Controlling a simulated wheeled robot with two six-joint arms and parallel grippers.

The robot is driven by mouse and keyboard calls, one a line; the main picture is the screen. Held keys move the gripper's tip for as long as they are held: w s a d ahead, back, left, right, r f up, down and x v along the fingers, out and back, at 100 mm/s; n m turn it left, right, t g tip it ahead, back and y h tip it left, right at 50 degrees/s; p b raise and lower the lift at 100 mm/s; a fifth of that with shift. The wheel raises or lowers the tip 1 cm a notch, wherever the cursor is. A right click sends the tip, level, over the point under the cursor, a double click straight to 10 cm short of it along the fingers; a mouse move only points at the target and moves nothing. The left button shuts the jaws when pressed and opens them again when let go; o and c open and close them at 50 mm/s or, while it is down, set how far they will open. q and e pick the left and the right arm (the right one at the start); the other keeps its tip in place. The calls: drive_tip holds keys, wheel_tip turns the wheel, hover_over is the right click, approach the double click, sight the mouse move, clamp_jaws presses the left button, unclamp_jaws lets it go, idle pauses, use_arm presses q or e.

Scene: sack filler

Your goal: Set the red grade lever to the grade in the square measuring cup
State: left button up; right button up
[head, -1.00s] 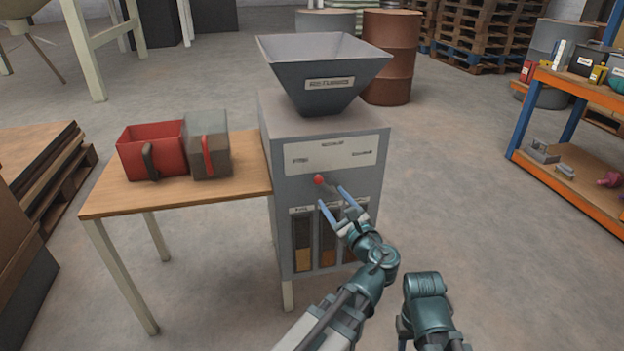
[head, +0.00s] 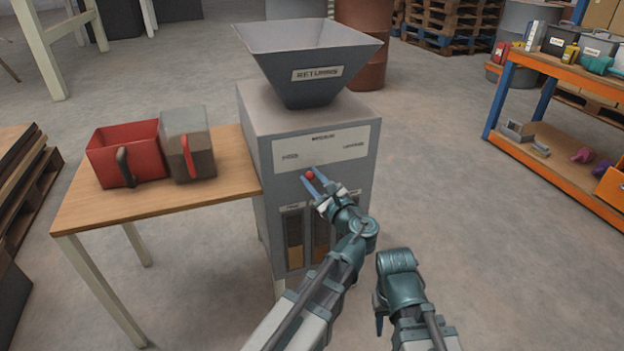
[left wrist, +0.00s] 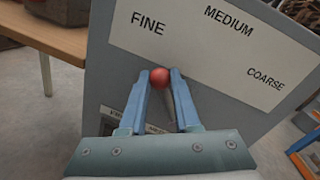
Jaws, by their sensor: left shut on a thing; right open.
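The lever's red knob (head: 309,174) is on the front of the grey sack filler (head: 262,121), below a white label plate. In the left wrist view the plate (left wrist: 193,48) reads FINE, MEDIUM, COARSE from left to right. My left gripper (head: 313,181) is shut on the red knob (left wrist: 159,77), which sits between its fingertips, below and between FINE and MEDIUM.
A red open cup (head: 130,156) with a dark handle stands beside the grey cup on the table (head: 115,208). A hopper (head: 307,62) labelled RETURNS tops the machine. An orange-and-blue shelf (head: 555,150) is at right. The floor between is clear.

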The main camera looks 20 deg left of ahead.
use_arm(q)
clamp_jaws()
idle(1.0)
